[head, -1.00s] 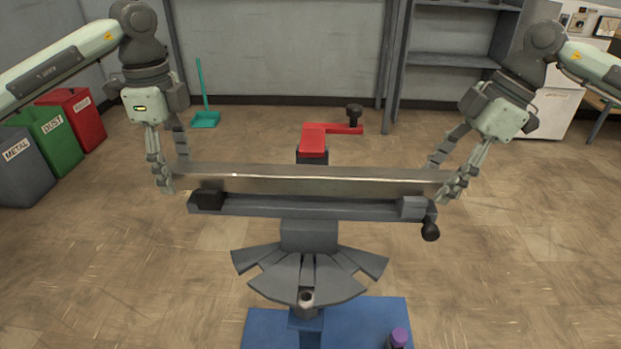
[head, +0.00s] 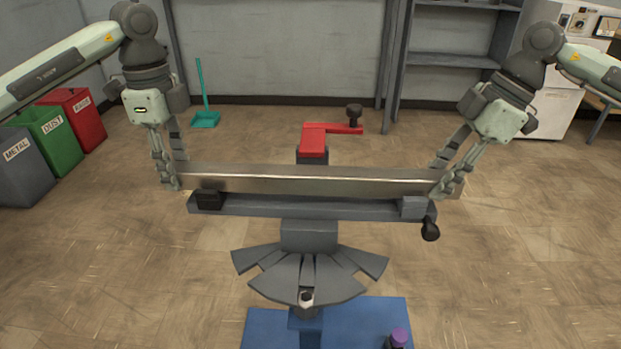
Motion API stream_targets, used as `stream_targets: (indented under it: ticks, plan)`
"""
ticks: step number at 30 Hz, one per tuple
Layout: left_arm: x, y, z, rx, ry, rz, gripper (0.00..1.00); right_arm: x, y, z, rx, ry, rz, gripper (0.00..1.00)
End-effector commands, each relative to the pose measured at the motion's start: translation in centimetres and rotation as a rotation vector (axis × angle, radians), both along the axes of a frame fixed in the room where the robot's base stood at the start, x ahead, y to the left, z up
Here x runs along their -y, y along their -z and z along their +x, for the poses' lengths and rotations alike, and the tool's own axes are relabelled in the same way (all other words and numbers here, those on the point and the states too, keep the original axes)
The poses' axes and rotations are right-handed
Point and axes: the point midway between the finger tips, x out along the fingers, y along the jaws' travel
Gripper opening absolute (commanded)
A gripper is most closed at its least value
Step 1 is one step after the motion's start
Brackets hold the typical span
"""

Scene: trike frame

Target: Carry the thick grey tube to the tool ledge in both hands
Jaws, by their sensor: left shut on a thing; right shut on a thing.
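The thick grey tube (head: 310,181) lies level across the middle of the head view, just above or on the grey stand's crossbar (head: 305,208); I cannot tell whether they touch. My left gripper (head: 176,175) is shut on the tube's left end. My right gripper (head: 445,182) is shut on its right end. The fingers hide parts of both ends. I cannot identify the tool ledge for sure.
A red clamp (head: 314,139) with a black knob stands behind the tube. Black and grey blocks sit on the crossbar. A fan-shaped grey tray (head: 305,275) and blue base (head: 370,320) are below. Bins stand at the left, grey shelves (head: 453,61) at the back.

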Motion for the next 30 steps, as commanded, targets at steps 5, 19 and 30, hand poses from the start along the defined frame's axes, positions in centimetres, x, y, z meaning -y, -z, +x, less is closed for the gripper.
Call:
stream_targets:
  ticks: [5,19,30]
  plan:
    - [0.0,-0.2,0.1,0.003,0.0,-0.001,0.0,0.0,-0.2,0.1,0.003,0.0,0.001,0.0]
    - [0.0,-3.2,0.0,0.003,0.0,-0.001,0.0,0.0,-3.2,0.1,0.003,0.001,0.001,0.0]
    - [0.0,-5.2,0.0,0.002,0.0,-0.001,0.0,0.0,-5.2,0.1,0.002,0.001,0.001,0.0]
